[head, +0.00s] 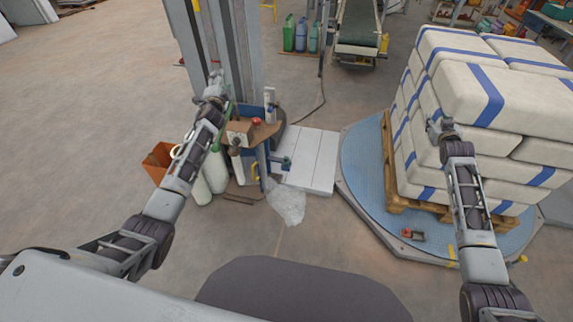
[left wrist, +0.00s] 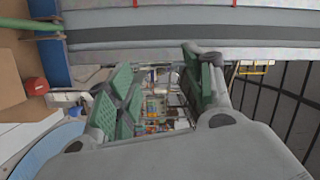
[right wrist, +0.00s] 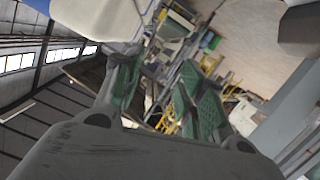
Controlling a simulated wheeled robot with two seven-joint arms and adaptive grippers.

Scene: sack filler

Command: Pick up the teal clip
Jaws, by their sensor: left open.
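I cannot make out a teal clip for sure in any view. A small blue-green piece (head: 285,162) shows at the edge of the white slatted platform in the head view, too small to identify. My left gripper (head: 214,86) is raised in front of the grey column, above and left of the small wooden shelf. In the left wrist view its green-padded fingers (left wrist: 158,75) are apart, with nothing between them. My right gripper (head: 438,127) is beside the near left side of the sack stack. In the right wrist view its fingers (right wrist: 160,80) are apart and empty.
White sacks with blue stripes (head: 468,95) are stacked on a wooden pallet on a blue round turntable (head: 362,165). The small shelf (head: 262,130) carries a cardboard box (head: 240,128) and a red button (head: 256,121). An orange bin (head: 158,160) stands left.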

